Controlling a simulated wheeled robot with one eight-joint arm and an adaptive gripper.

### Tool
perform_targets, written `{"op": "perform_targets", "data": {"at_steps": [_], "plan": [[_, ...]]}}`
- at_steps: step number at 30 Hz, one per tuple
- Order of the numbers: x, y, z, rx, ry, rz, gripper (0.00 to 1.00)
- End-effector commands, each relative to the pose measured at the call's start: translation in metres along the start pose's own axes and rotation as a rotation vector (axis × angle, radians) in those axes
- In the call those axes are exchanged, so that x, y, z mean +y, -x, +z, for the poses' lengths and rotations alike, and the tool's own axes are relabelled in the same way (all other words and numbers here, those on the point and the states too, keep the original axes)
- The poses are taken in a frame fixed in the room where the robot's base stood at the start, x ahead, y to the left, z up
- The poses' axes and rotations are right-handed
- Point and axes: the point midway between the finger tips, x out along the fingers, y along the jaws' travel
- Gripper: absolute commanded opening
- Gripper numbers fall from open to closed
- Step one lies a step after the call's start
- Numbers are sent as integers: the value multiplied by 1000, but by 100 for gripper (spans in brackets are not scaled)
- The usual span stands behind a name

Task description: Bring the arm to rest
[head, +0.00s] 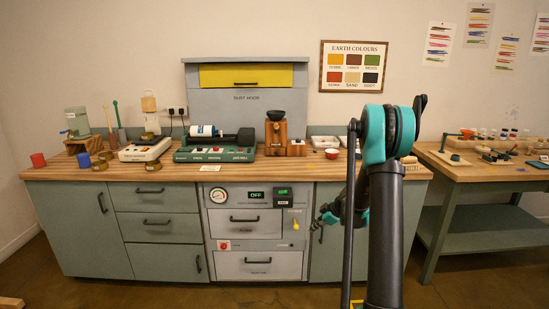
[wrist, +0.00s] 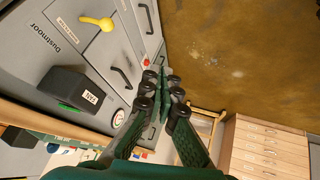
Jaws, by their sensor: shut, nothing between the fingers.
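My gripper (head: 330,214) hangs in front of the workbench, at the height of its lower cabinet fronts, partly hidden by my own arm in the head view. In the wrist view, my gripper (wrist: 160,74) is shut, its fingers together and nothing between them. My arm rises in the right half of the head view and bends at a teal joint.
The workbench (head: 150,199) spans the middle, with a mill (head: 216,155), a grinder (head: 277,130) and cups on top. Its control panel has a yellow lever (wrist: 97,22) close to my gripper. A side table (head: 440,158) stands right. Brown floor (wrist: 245,45) is open.

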Motion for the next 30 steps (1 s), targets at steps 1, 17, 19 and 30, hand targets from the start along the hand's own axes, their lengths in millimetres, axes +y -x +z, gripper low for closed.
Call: {"op": "perform_targets", "data": {"at_steps": [1,17,19,30], "plan": [[-12,13,-8,-21,-44,-1,0],[-146,124,-32,-235,-583,102,0],[-166,135,-30,-258,-652,128,0],[-272,183,-1,-340,-999,302,0]]}}
